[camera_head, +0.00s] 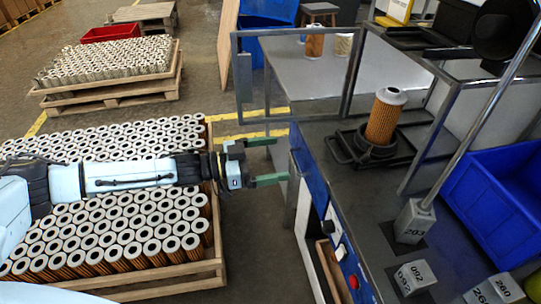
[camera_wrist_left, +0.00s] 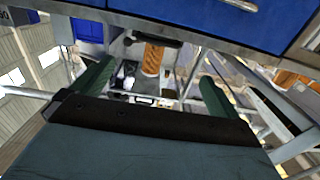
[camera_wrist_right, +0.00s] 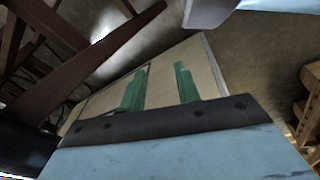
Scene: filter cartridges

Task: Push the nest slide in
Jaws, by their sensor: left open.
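The nest slide (camera_head: 347,150) is a black frame with a handle on the grey machine bench, its handle end toward the left. An orange pleated filter cartridge (camera_head: 383,118) with a pale cap stands upright in its round black nest. A cartridge (camera_wrist_left: 152,60) and a dark handle-like bar also show beyond the fingers in the left wrist view. My left gripper (camera_head: 281,159) is open and empty, with green fingers at the bench's left edge, left of the slide handle and apart from it. My right gripper (camera_wrist_right: 163,67) is open and empty, seen only in the right wrist view.
A metal frame guard (camera_head: 293,115) stands just behind my left gripper. A slanted grey pole (camera_head: 480,110) and a blue bin (camera_head: 500,195) are right of the nest. Numbered grey blocks (camera_head: 415,222) sit at the front. A pallet of cartridges (camera_head: 213,250) lies under my left arm.

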